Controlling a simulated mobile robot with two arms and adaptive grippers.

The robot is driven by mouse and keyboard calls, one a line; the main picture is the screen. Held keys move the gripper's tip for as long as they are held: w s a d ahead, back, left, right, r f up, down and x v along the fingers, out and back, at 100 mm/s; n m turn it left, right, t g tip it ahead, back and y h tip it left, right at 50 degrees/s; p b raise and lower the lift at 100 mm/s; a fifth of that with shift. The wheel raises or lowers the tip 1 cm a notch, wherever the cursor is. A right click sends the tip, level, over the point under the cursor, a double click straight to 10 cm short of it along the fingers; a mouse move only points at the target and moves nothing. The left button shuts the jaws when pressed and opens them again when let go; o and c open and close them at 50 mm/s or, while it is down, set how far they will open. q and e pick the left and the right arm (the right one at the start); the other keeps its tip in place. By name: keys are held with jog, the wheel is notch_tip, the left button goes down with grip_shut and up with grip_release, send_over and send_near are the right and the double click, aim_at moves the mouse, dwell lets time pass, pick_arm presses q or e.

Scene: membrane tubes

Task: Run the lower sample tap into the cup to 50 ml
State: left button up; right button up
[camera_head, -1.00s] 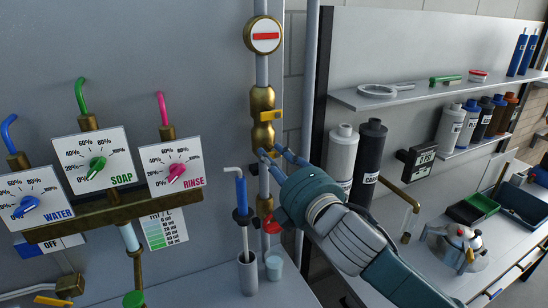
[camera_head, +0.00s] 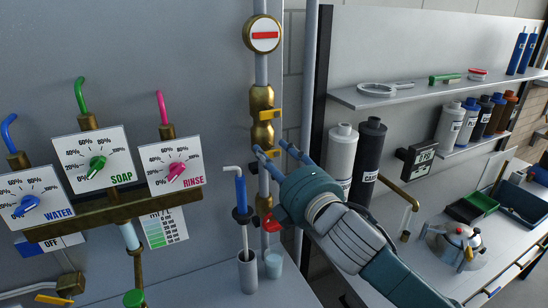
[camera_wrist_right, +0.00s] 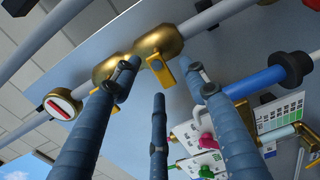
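A low brass tap with a red handle (camera_head: 270,223) sits on the vertical pipe at the back wall. A pale translucent cup (camera_head: 273,264) stands on the bench below it; its fill level is too small to read. Higher up, brass valve bodies (camera_head: 262,130) carry yellow handles (camera_head: 277,114). My right gripper (camera_head: 275,152) has its fingers spread apart near the lower yellow handle. In the right wrist view its fingers (camera_wrist_right: 155,90) are open with nothing held between them, below the brass bodies (camera_wrist_right: 163,40). Contact with the handle cannot be told. My left gripper is not visible.
A grey cylinder (camera_head: 248,275) with a blue-handled dispenser (camera_head: 241,195) stands left of the cup. Dial panels (camera_head: 95,160) are at left. The bench front left of the cylinder is clear.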

jog(key=v, duration=0.7)
jog(key=shift+s, duration=0.3)
jog(key=shift+d, duration=0.1)
